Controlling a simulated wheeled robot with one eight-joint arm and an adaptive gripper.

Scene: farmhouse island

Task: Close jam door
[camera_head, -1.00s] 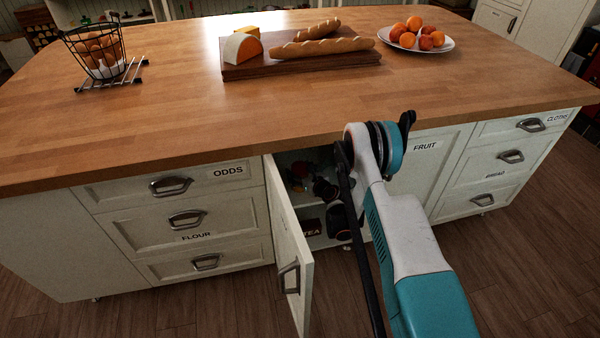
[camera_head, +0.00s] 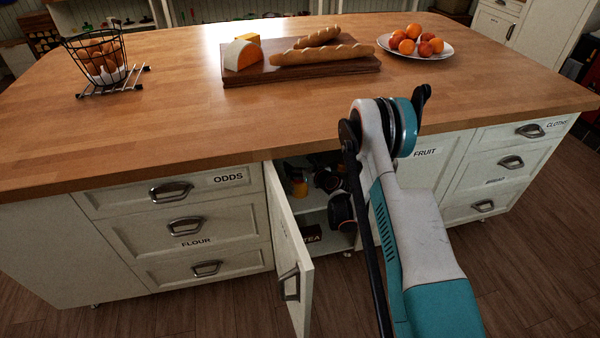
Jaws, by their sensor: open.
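The white jam door (camera_head: 289,250) stands wide open at the middle of the island, hinged on its left side and swung out toward me. Its metal handle (camera_head: 290,284) is near the free edge; the lettering on it is too slanted to read. My arm reaches down to the right of the door, in front of the open cupboard. My gripper (camera_head: 331,190) shows only as dark parts by the opening, mostly hidden by the arm and shade. It is open, apart from the door, with nothing visibly held.
Drawers marked ODDS and FLOUR (camera_head: 190,227) are shut at left; the FRUIT door (camera_head: 425,165) is shut at right. The floor (camera_head: 200,312) before the island looks clear.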

